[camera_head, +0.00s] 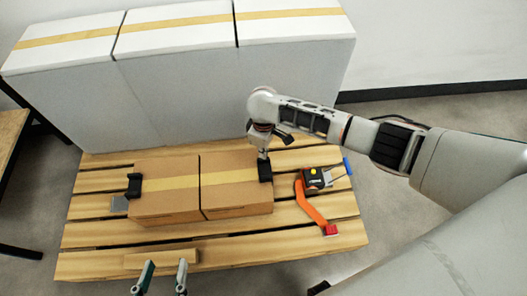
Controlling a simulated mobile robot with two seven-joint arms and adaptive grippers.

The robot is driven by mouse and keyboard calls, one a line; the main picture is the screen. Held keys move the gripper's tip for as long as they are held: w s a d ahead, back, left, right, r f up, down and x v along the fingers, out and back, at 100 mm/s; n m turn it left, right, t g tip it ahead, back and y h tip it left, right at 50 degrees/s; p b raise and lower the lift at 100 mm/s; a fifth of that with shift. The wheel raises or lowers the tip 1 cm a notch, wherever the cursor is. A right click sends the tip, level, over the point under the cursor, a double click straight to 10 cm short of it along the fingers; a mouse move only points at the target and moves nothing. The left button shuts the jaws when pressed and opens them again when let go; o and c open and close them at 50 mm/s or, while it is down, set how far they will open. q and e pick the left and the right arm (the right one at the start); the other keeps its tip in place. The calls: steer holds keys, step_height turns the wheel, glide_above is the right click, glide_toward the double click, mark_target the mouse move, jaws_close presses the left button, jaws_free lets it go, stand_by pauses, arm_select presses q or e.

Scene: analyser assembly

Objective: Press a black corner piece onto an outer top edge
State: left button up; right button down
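Two brown cardboard boxes stand side by side, the left box (166,201) and the right box (236,195), with yellow tape across their tops. One black corner piece (265,170) sits at the right outer top edge of the right box. My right gripper (263,154) points down at it from above, its narrow tip end meeting the piece; its fingers look closed together there, partly overlapping in view. Another black corner piece (134,185) is at the left outer top edge of the left box. My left gripper (163,278) is open and empty at the bottom.
The boxes stand on a slatted wooden pallet (80,233). A black strapping tool (322,177) with an orange strap (310,205) lies to their right. A wooden block (160,258) lies in front. Tall white taped cartons (190,92) stand behind.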

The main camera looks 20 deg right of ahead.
arm_select(q)
steer(key=shift+s+f+b, duration=0.35)
steer(key=shift+f, duration=0.35)
arm_select(e)
steer(key=shift+f, duration=1)
stand_by(0.6)
steer(key=shift+w+r+p, duration=0.15)
steer(key=shift+r+p, duration=0.4)
steer(key=shift+r, duration=0.4)
steer(key=shift+r+p, duration=1.35)
steer(key=shift+r, duration=0.85)
arm_select(q)
steer(key=w+r+t, duration=0.1)
steer(key=w+r, duration=0.2)
steer(key=r, duration=0.5)
steer(key=shift+w, duration=0.1)
